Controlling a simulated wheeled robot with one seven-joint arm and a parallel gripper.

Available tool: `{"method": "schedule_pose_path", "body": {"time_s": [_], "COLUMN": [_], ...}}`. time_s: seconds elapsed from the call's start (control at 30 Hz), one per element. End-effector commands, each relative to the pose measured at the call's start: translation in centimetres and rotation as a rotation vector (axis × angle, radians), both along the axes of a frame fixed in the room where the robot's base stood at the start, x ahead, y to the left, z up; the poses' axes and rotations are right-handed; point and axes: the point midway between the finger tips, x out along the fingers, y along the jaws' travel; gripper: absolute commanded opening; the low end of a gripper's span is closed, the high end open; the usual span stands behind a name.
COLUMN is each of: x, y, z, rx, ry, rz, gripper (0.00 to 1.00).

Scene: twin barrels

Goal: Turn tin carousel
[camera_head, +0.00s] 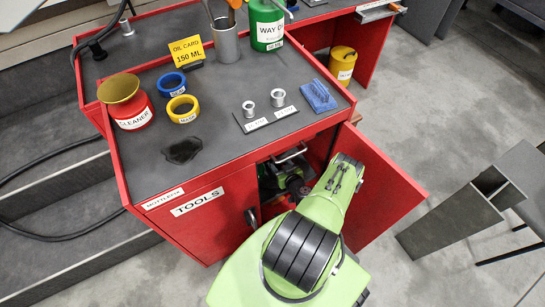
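I see no tin carousel in this view. The red cabinet (230,207) labelled TOOLS stands in front of me, and its right door (392,190) is swung open. My green arm reaches up to the open compartment and covers part of it. Dark and metallic parts with a little green show in the shaded opening. I cannot make out my gripper's fingers among them, or whether they hold anything.
The cabinet's grey top carries a CLEANER tin (133,118), a blue ring (172,88), a yellow ring (192,117), a metal cup (226,46), a green can (266,35) and a blue block (318,97). A dark puddle (184,150) lies near its front. A grey angled stand (450,218) is at right on open floor.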

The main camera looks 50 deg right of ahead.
Motion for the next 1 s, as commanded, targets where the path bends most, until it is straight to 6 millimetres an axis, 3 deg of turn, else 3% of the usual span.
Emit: {"method": "schedule_pose_path", "body": {"time_s": [0.1,0.3,0.67,1.0], "x": [2.7,6.0,7.1,7.0], "y": [-1.2,-2.6,-3.0,-3.0], "z": [-1.7,-3.1,-3.1,-3.2], "rx": [-0.006,-0.003,0.000,0.000], "ry": [-0.002,-0.002,0.000,0.000], "rz": [0.002,0.001,-0.001,-0.001], "gripper": [0.59,0.59,0.59,0.10]}}
